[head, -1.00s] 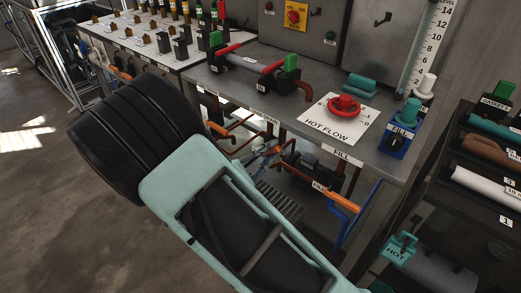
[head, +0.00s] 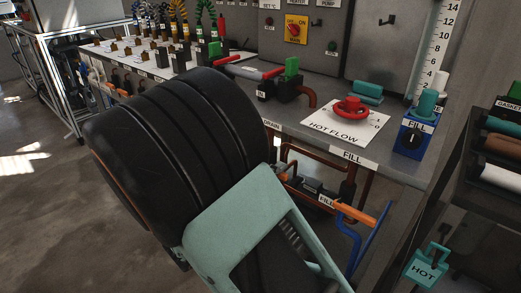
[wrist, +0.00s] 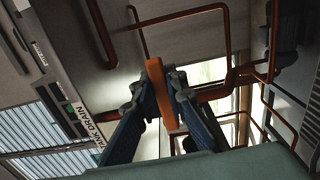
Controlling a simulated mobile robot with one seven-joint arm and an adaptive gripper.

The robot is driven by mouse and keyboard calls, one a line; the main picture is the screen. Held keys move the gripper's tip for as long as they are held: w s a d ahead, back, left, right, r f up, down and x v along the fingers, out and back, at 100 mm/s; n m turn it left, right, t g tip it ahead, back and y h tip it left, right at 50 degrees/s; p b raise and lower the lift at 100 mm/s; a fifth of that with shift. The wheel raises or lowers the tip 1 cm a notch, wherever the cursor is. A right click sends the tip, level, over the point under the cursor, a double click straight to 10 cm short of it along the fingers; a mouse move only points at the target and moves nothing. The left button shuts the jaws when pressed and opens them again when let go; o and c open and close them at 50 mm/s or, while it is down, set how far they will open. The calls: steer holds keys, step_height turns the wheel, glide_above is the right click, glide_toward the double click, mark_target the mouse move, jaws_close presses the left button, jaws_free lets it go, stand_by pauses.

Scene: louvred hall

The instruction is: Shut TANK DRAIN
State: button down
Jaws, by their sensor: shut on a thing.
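The orange lever (wrist: 159,88) of a valve shows in the wrist view, with copper pipe beside it. My gripper (wrist: 160,92) has its two blue fingers on either side of this lever and is shut on it. The TANK DRAIN label (wrist: 80,120) is on the panel edge to the left in the wrist view. In the head view, the end of a DRAIN label (head: 272,126) shows on the bench edge, just right of my arm. My arm hides the lever and the fingers there. I cannot tell how far the valve is turned.
Another orange lever (head: 354,213), at the FILL label, and a blue pipe (head: 346,240) are to the right under the bench. The bench top (head: 400,165) holds a red HOT FLOW wheel (head: 350,106) and a blue FILL box (head: 412,137). Copper pipes (wrist: 215,92) crowd the gripper.

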steer(key=shift+a, duration=0.1)
steer(key=c, duration=1.9)
jaws_free()
steer(key=shift+v, duration=3.45)
steer(key=v, duration=1.2)
